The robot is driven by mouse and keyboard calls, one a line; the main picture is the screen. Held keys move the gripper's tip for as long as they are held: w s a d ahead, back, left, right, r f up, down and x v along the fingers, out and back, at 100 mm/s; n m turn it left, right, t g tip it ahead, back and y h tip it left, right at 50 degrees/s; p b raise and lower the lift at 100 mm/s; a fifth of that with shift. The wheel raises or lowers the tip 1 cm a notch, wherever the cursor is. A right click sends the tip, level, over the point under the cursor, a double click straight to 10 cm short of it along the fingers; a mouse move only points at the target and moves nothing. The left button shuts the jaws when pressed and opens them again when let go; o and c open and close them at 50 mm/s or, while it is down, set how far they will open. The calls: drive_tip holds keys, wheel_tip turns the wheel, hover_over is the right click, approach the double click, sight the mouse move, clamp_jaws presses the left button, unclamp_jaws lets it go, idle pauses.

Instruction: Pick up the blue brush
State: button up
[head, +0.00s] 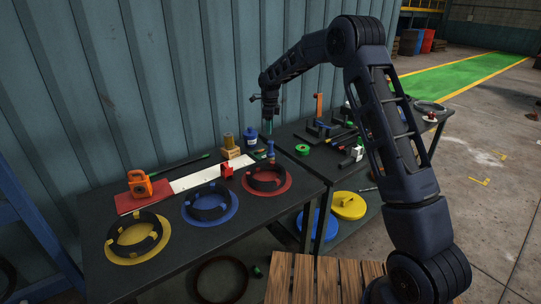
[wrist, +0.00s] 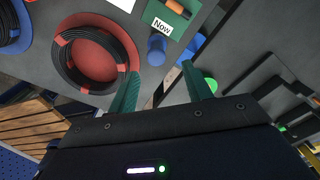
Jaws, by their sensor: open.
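A small upright blue object (head: 270,148), perhaps the blue brush, stands at the right back of the near table, just below my gripper (head: 267,127). Its bristles cannot be made out. In the wrist view a blue round-ended object (wrist: 157,50) lies just beyond the gap between my green fingers (wrist: 160,72). A second bit of blue (wrist: 184,58) shows at the right fingertip; I cannot tell whether it belongs to the same thing. My gripper is open, points down, and has nothing between its fingers.
A blue bottle (head: 250,136) and a wooden block (head: 230,153) stand close by on the left. A black coil on a red disc (head: 288,187) lies in front. A green roll (head: 302,150) sits on the right-hand table, across a gap.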

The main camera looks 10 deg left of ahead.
sight(270, 141)
wheel_tip(270, 141, down, 4)
drive_tip(key=shift+d+f, duration=0.1)
drive_tip(key=shift+f, duration=0.15)
drive_tip(key=shift+s+d+f, duration=0.1)
drive_tip(key=shift+s+f, duration=0.1)
drive_tip(key=shift+f, duration=1.2)
drive_tip(key=shift+s+f, duration=0.2)
drive_tip(key=shift+f, duration=1.15)
clamp_jaws()
